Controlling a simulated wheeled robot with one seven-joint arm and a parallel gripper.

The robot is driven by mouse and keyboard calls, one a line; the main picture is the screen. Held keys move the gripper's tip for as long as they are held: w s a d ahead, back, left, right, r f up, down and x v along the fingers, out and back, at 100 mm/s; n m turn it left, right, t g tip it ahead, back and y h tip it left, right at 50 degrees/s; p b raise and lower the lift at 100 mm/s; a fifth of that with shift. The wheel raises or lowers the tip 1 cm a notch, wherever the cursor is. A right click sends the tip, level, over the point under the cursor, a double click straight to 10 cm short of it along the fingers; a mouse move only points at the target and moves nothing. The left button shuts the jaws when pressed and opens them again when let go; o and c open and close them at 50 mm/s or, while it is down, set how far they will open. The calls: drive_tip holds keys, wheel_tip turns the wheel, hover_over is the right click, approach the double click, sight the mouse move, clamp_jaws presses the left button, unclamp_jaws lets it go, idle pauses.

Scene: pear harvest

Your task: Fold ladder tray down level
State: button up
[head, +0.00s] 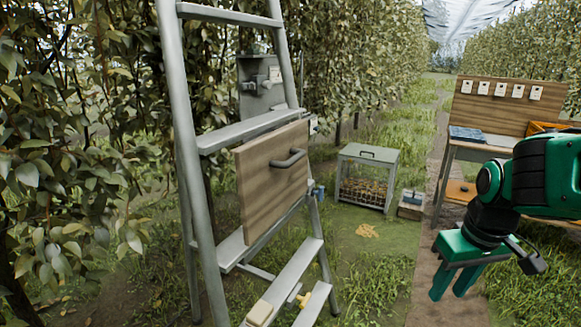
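The ladder tray (262,205) is a wooden board with a dark grey handle (288,159) on its face. It hangs upright, almost vertical, on the front of the grey ladder (178,100), below a ladder step. My green gripper (452,292) is at the right, well apart from the tray and its handle. Its two fingers point down with a gap between them, and nothing shows between them.
A grey-topped crate cabinet (365,180) stands on the grass behind the ladder. A wooden workbench (500,105) with several white tags stands at the right. Leafy trees crowd the ladder's left side. Open grass and a path lie between the ladder and my gripper.

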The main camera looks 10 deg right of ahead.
drive_tip(key=w+a+n+t, duration=0.2)
drive_tip(key=w+n, duration=0.4)
drive_tip(key=w, duration=0.3)
drive_tip(key=n+t+y, duration=0.7)
drive_tip(key=n+t, duration=0.3)
drive_tip(key=n, duration=0.9)
approach(297, 160)
drive_tip(key=x, duration=1.1)
drive_tip(key=shift+w, duration=0.1)
drive_tip(key=shift+c, duration=0.3)
clamp_jaws()
